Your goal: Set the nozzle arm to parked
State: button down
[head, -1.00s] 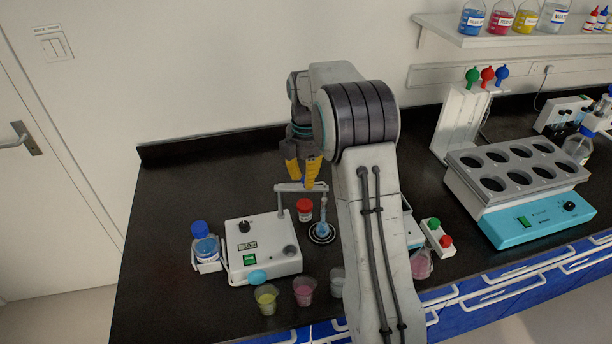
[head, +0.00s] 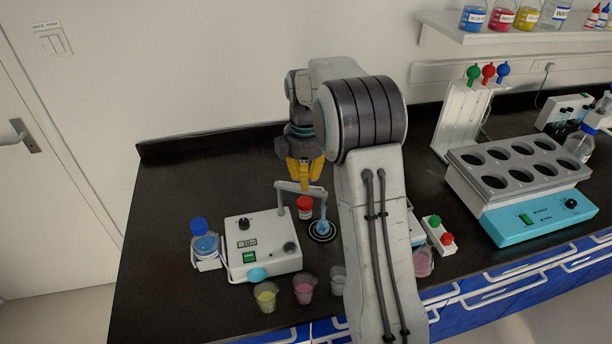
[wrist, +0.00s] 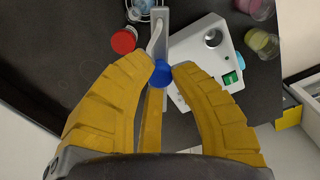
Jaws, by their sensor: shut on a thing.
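The grey nozzle arm (head: 303,190) sits on a thin post beside the white distiller box (head: 270,263). My gripper (head: 305,187) points down at the nozzle arm from above. In the wrist view, its yellow fingertips (wrist: 164,72) are shut on a round blue knob (wrist: 161,74) at the nozzle arm (wrist: 160,35). The fingers hide the knob in the head view.
A red-capped jar (head: 304,204) stands close behind the nozzle arm. Several cups, one with yellow liquid (head: 266,298) and one with pink (head: 303,290), line the front. A blue-capped bottle (head: 204,242) is left of the box. The counter's back left is bare.

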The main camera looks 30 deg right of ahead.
aim_at(297, 188)
jog(key=a+m, duration=0.1)
jog(key=m, duration=0.1)
jog(key=s+a+m, duration=0.1)
jog(key=s+a+m+b, duration=0.1)
jog(key=m, duration=0.1)
jog(key=shift+f+m, duration=0.15)
jog(key=shift+m, duration=0.15)
jog(key=shift+s+a+m, duration=0.1)
jog(key=shift+a+m, duration=0.75)
jog(key=shift+m, duration=0.7)
jog(key=shift+s+a+m, duration=0.1)
jog(key=shift+a+m, duration=0.75)
jog(key=shift+m, duration=0.7)
jog(key=c, duration=1)
grip_release()
jog(key=shift+w, duration=0.15)
jog(key=shift+c, duration=0.2)
jog(key=shift+r, duration=0.2)
